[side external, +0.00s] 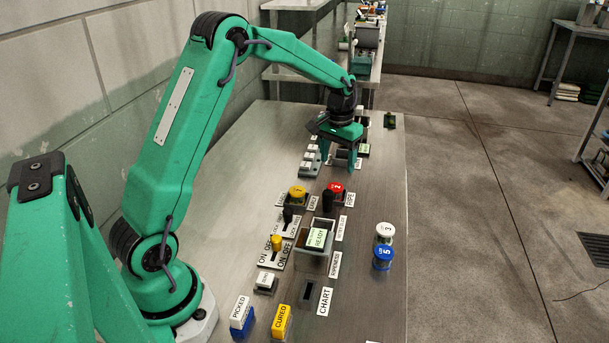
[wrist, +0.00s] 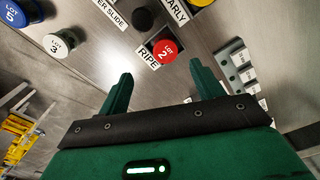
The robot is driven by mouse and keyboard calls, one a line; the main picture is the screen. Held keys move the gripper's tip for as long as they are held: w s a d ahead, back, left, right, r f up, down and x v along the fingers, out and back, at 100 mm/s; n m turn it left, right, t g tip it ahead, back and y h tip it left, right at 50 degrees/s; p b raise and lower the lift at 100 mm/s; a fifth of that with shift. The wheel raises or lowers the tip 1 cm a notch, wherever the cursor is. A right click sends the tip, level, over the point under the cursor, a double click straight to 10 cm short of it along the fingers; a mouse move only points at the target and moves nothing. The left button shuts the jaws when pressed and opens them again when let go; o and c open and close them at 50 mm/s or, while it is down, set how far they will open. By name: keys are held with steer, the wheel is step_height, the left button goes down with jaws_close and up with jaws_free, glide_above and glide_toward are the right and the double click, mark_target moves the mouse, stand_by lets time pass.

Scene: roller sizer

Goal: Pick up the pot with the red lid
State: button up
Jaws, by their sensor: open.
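The pot with the red lid (side external: 336,187), marked 2, sits in a dark holder by the RIPE label (side external: 349,198) on the metal table. In the wrist view its red lid (wrist: 165,50) shows from above, just beyond and between my fingertips. My gripper (side external: 338,163) points down above the table, behind the pot, with its fingers apart and nothing between them. In the wrist view the two green fingers (wrist: 160,74) are spread and apart from the lid. The pot's body is mostly hidden.
A yellow-lidded pot (side external: 297,192) sits close on the left. White-lidded (side external: 385,232) and blue-lidded (side external: 383,257) pots stand near the right edge. A black knob (side external: 327,201) rises just in front of the red-lidded pot.

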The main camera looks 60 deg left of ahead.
mark_target(336, 186)
steer(key=shift+w+a+f, duration=0.2)
steer(key=shift+a+f, duration=0.1)
steer(key=shift+f, duration=0.25)
steer(key=shift+w+a+f, duration=0.2)
steer(key=shift+a+f, duration=0.1)
steer(key=shift+f, duration=1.55)
steer(key=shift+f, duration=2.55)
steer(key=c, duration=1.1)
steer(key=shift+o, duration=0.2)
